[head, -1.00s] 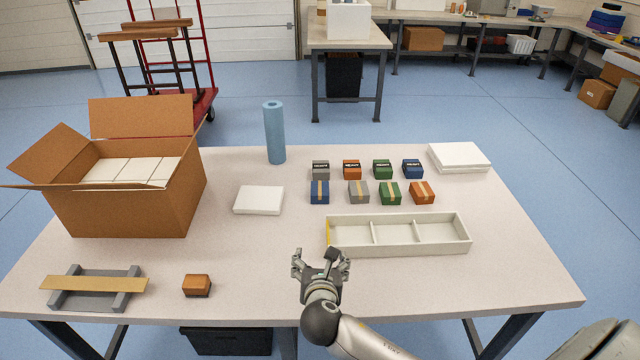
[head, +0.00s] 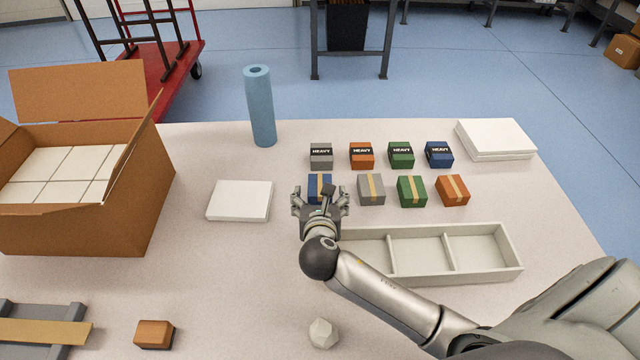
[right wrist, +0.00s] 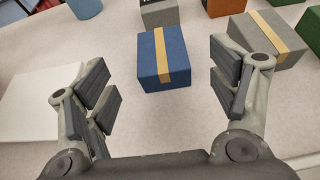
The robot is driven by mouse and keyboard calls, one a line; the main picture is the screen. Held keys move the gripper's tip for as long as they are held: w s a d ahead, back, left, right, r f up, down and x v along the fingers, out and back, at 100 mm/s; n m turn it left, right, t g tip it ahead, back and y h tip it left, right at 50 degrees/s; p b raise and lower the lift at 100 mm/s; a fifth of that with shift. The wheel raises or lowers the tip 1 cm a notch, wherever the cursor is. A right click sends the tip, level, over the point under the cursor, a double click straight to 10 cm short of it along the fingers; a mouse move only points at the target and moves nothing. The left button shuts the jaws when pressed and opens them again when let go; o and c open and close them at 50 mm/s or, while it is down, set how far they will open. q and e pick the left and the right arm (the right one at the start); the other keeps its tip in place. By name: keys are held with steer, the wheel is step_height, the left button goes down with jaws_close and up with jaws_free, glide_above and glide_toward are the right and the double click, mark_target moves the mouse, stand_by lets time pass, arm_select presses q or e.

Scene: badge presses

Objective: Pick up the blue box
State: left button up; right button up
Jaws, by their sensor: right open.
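A blue box (head: 315,183) with a tan tape strip stands at the left end of the front row of small boxes. It also shows in the right wrist view (right wrist: 150,62), ahead of my fingers. My right gripper (head: 320,196) is open and empty, just on the near side of this box and partly covering it. In the right wrist view the fingers (right wrist: 165,85) are apart, with the box beyond the gap between them. A second blue box (head: 439,154), marked HEAVY, stands at the right end of the back row. My left gripper is not in view.
A grey box (head: 371,190) stands right of the taped blue box. A divided tray (head: 485,276) lies nearer, partly behind my right arm. A white slab (head: 240,201) lies left, a blue cylinder (head: 261,107) stands behind, and a pale faceted object (head: 322,333) lies in front.

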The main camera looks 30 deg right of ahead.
mark_target(320, 183)
steer(key=x, duration=0.9)
steer(key=shift+w+d, duration=0.1)
steer(key=shift+d, duration=0.05)
steer(key=c, duration=1.1)
